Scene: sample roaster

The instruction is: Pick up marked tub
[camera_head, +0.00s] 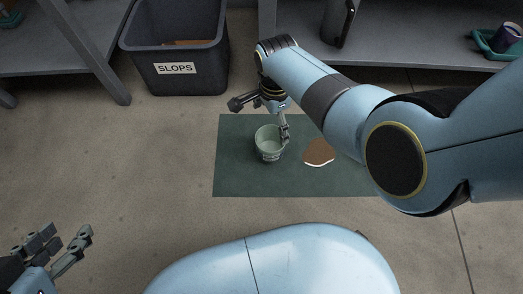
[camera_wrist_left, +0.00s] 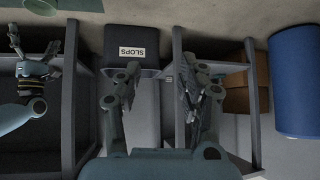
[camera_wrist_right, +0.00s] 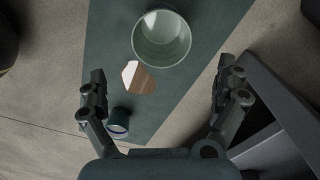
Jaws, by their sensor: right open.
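A pale green round tub (camera_head: 268,146) stands upright on the dark green mat (camera_head: 235,182); I cannot make out a mark on it. My right gripper (camera_head: 262,121) is open above it, one finger overlapping the tub's right rim in the head view; I cannot tell if it touches. In the right wrist view the tub (camera_wrist_right: 162,42) is beyond the fingertips of the gripper (camera_wrist_right: 160,72), its mouth facing the camera, with nothing between the fingers. My left gripper (camera_head: 66,235) is open and empty at the lower left, away from the mat; it also shows open in its wrist view (camera_wrist_left: 165,78).
A brown patch with a white edge (camera_head: 319,153) lies right of the tub. A small dark teal cup (camera_wrist_right: 118,122) is near it in the right wrist view. A SLOPS bin (camera_head: 177,75) stands behind, between grey shelves (camera_head: 440,62). Floor left of the mat is clear.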

